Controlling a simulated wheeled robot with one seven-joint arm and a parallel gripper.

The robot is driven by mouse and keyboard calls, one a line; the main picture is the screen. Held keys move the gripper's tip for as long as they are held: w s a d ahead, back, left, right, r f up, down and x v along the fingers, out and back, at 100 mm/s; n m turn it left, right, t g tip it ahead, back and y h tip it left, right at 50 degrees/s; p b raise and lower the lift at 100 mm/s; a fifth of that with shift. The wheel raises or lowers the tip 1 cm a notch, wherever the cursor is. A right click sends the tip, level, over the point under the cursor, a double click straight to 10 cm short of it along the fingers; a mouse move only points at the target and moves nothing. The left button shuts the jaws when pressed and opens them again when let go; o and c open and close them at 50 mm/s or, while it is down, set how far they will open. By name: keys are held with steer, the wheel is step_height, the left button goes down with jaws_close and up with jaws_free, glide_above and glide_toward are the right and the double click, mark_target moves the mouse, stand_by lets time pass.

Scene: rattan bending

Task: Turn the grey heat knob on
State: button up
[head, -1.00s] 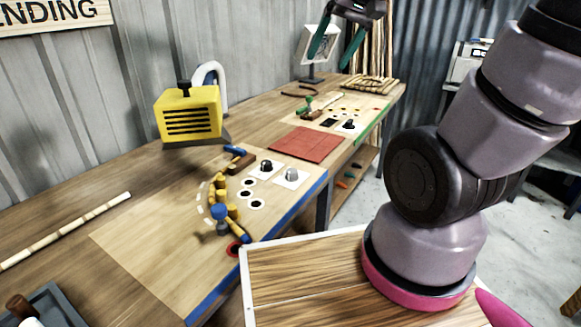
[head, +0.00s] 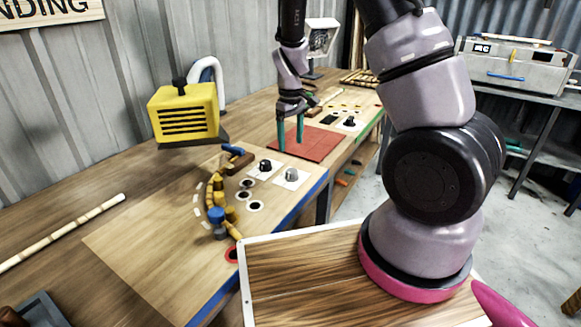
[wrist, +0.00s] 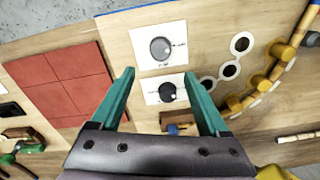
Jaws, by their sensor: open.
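The grey heat knob (head: 291,174) stands on a white plate on the near board, close to its blue edge. It also shows in the wrist view (wrist: 161,48), beyond my fingertips. A black knob (head: 265,165) on its own white plate is just left of it; in the wrist view this black knob (wrist: 167,92) lies between my fingers. My gripper (head: 290,150) is open and empty, with green fingers pointing down. It hangs above the bench near the red mat and touches neither knob, as far as I can tell.
A red tiled mat (head: 318,145) lies behind the knobs. Several yellow pegs (head: 218,197) curve along the board on the left, beside dark round holes. A yellow heater box (head: 187,112) stands at the back left. A wooden tray top (head: 300,265) is in front.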

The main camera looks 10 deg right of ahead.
mark_target(291, 170)
step_height(291, 170, down, 10)
steer(key=shift+f, duration=0.1)
stand_by(0.4)
jaws_close()
